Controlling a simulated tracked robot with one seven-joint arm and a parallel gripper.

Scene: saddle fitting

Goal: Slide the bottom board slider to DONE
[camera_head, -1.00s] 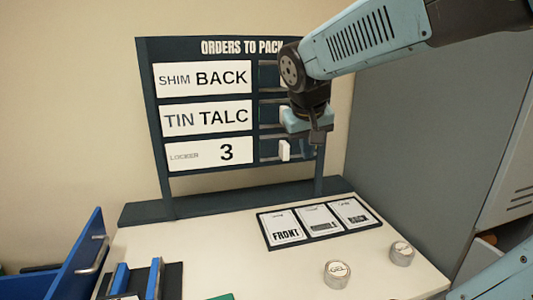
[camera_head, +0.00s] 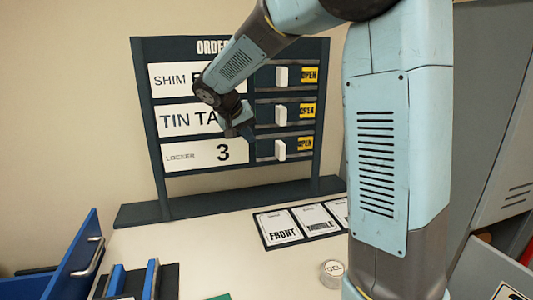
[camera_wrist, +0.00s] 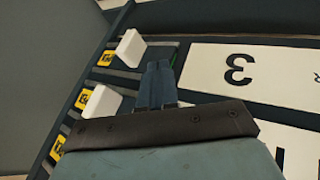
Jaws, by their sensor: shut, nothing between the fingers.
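The orders board (camera_head: 140,100) stands at the back with three rows. The bottom slider (camera_head: 279,150) is a white block on the lowest rail, with a yellow OPEN label (camera_head: 304,145) uncovered to its right. My gripper (camera_head: 246,134) is in front of the board, left of the bottom slider, near the "3" card (camera_head: 205,154). In the wrist view, the board looks turned over. My shut, empty fingers (camera_wrist: 158,68) are between the bottom slider (camera_wrist: 130,47) and the "3" card, seemingly just apart from the slider. A green sliver (camera_wrist: 173,60) shows beside the fingertips; no DONE wording is readable.
The middle slider (camera_head: 280,114) and top slider (camera_head: 281,76) also have OPEN labels showing at their right. The tray of cards (camera_head: 281,228) and a round tin (camera_head: 331,269) are on the table. A blue drawer (camera_head: 75,262) is at left.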

